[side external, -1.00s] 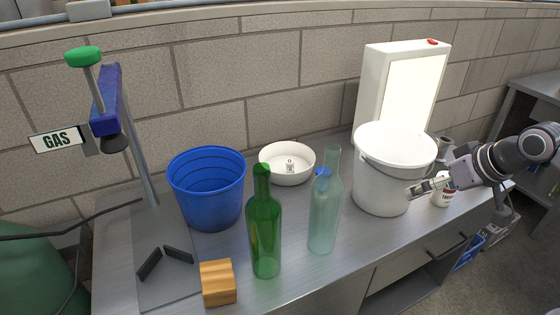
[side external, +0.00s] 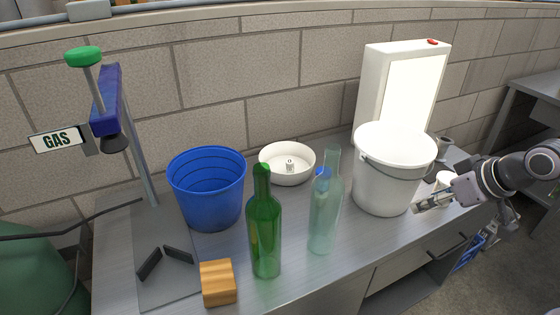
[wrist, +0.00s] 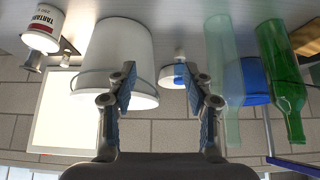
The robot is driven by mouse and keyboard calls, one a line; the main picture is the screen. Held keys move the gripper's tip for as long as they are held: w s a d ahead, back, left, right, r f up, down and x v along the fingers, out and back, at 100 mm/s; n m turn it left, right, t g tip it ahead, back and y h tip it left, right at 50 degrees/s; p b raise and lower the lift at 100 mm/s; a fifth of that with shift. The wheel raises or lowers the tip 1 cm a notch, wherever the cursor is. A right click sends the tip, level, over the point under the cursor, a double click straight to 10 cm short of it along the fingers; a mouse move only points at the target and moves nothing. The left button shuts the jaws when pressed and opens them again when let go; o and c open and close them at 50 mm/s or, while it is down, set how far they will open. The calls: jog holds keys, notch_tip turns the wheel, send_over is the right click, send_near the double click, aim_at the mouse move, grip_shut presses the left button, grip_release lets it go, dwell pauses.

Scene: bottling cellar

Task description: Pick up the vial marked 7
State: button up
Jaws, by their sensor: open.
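A small pale piece with a dark mark (side external: 290,165) stands in the white bowl (side external: 300,178) at the back of the bench. The mark is too small to read, and I can make out no 7 in either view. My gripper (side external: 417,207) is at the right, beside the white bucket, over the front part of the bench. In the wrist view my open, empty fingers (wrist: 168,97) show, with a white round thing (wrist: 168,80) and a blue patch (wrist: 180,72) beyond and between them.
The white bucket (side external: 382,185) stands close to my gripper. A clear bottle (side external: 325,215), a green bottle (side external: 264,235), a blue bucket (side external: 207,195) and a wooden block (side external: 217,283) stand farther left. A white jar (wrist: 43,28) and a lit panel (wrist: 60,115) are near the bucket.

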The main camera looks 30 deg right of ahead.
jog(key=w+d+r+m+h, duration=0.1)
jog(key=w+d+r+m, duration=0.1)
jog(key=w+d+r, duration=0.55)
jog(key=w+d+r+m+g+h, duration=0.1)
jog(key=w+d+m+g, duration=0.15)
jog(key=w+d, duration=1)
jog(key=w+d+f+m, duration=0.1)
jog(key=w+d+f, duration=0.15)
jog(key=d, duration=0.35)
jog(key=w+d+f+m, duration=0.1)
jog(key=d+f, duration=0.2)
jog(key=d, duration=0.2)
jog(key=shift+g+h, duration=0.3)
jog(key=shift+g, duration=0.05)
jog(key=shift+s+a+f+x, duration=0.25)
jog(key=shift+s+a+x, duration=0.1)
jog(key=shift+x, duration=2.8)
jog(key=shift+s+a+f+x, duration=0.2)
jog(key=shift+s+a+x, duration=0.2)
jog(key=shift+x, duration=2.75)
jog(key=shift+s+a+f+x, duration=0.25)
jog(key=shift+s+a+x, duration=0.1)
jog(key=shift+x, duration=2.85)
jog(key=shift+r, duration=0.1)
grip_shut()
